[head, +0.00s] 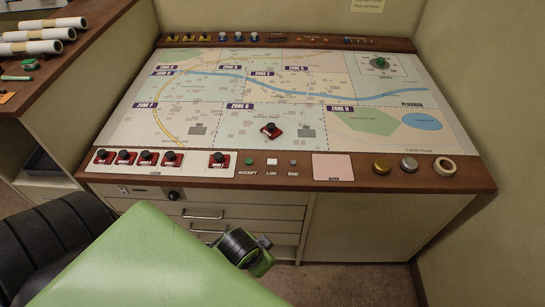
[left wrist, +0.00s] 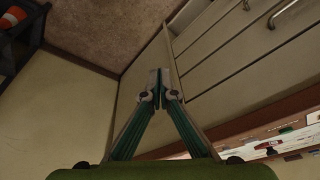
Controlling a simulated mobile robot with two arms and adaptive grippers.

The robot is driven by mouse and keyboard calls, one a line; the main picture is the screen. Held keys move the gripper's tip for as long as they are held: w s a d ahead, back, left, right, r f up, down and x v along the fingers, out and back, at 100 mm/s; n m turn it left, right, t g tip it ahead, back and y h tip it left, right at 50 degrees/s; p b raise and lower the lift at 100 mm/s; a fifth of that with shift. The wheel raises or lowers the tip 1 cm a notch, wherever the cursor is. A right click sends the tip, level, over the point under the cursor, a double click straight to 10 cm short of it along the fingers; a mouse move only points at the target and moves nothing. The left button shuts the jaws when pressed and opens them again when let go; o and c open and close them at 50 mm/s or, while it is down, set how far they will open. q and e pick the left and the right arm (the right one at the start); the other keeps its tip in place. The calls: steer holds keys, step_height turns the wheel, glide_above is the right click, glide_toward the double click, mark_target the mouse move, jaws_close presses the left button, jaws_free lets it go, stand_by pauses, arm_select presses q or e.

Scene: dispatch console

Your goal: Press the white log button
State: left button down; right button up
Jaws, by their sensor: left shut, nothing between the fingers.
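The white log button (head: 271,161) sits on the front wooden strip of the console, above the label LOG. A green accept button (head: 248,161) is to its left and a grey end button (head: 293,162) to its right. Nothing covers the log button in the head view. My left gripper (left wrist: 160,80) is shut and empty in the left wrist view, its green fingers meeting in front of a cabinet and drawers. It touches no button there. My right gripper is in neither view.
The console's map board (head: 230,120) carries a dark piece on a red base (head: 268,131). Several similar pieces stand on the white strip (head: 170,170) at left. Drawers (head: 203,213) are below; a black chair (head: 60,240) stands left.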

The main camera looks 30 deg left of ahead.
arm_select(q)
steer(key=w+a+r+m+t, duration=0.1)
steer(key=w+a+r, duration=0.4)
steer(key=w, duration=0.4)
steer(key=w+a+r+m+t+y, duration=0.1)
steer(key=w+a+r+m+t, duration=0.1)
steer(key=w+a+r, duration=0.4)
steer(key=w+a+r+m+t+p, duration=0.1)
steer(key=w+a+r, duration=0.4)
steer(key=w, duration=0.7)
steer(key=shift+w+a+r+m+t, duration=0.25)
steer(key=shift+w+r+m+t, duration=0.15)
steer(key=shift+t, duration=0.3)
steer(key=shift+s+f, duration=0.1)
steer(key=shift+f, duration=0.05)
steer(key=b, duration=0.8)
glide_above(271, 163)
step_height(271, 163, down, 7)
steer(key=shift+r, duration=0.1)
steer(key=shift+f, duration=0.9)
